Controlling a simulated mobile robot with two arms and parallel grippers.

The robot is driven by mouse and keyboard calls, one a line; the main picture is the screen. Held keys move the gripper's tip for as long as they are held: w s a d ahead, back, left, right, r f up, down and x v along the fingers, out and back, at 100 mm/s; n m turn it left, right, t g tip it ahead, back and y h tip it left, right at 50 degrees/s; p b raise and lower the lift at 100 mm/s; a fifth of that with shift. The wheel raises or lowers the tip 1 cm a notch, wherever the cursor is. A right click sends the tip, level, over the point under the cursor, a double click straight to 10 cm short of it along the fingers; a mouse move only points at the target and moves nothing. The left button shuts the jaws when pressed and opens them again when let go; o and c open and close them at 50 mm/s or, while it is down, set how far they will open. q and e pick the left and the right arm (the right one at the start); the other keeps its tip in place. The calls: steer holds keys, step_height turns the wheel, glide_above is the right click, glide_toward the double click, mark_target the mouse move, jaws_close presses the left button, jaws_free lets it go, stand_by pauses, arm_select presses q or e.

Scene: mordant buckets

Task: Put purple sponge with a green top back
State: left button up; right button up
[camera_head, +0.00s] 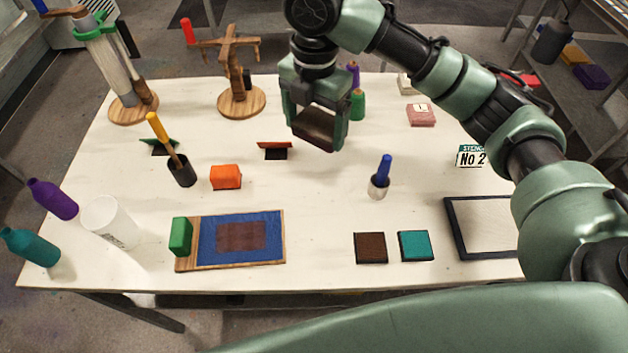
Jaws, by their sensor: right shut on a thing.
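My right gripper (316,138) hangs above the back middle of the white table (330,215). It is shut on a dark reddish-brown block, mostly hidden between its fingers, and holds it clear of the table. Behind the gripper, to its right, an upright thing with a purple upper part (353,72) and a green lower part (358,105) stands on the table. The gripper partly covers it, and I cannot tell whether it is one thing or two. No other purple and green sponge shows clearly. My left gripper is not in view.
Two wooden stands (240,100) are at the back left. A dark cup (181,172), orange block (226,177) and blue-topped dauber (384,170) stand mid-table. A blue board (205,237), brown pad (371,247) and teal pad (416,246) lie in front. The centre is clear.

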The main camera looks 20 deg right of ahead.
steer(key=shift+w+a+r+n, duration=0.15)
steer(key=shift+w+r+n, duration=0.1)
steer(key=shift+n, duration=0.3)
steer(key=shift+w+a+r+n, duration=0.1)
steer(key=shift+r+n, duration=0.1)
steer(key=shift+n, duration=0.35)
steer(key=shift+f, duration=0.2)
steer(key=p, duration=0.4)
glide_toward(311, 191)
steer(key=shift+n, duration=0.3)
step_height(311, 191, down, 5)
steer(key=shift+f, duration=0.4)
steer(key=shift+f, duration=0.2)
steer(key=o, duration=1)
steer(key=shift+o, duration=0.2)
steer(key=shift+r, duration=0.1)
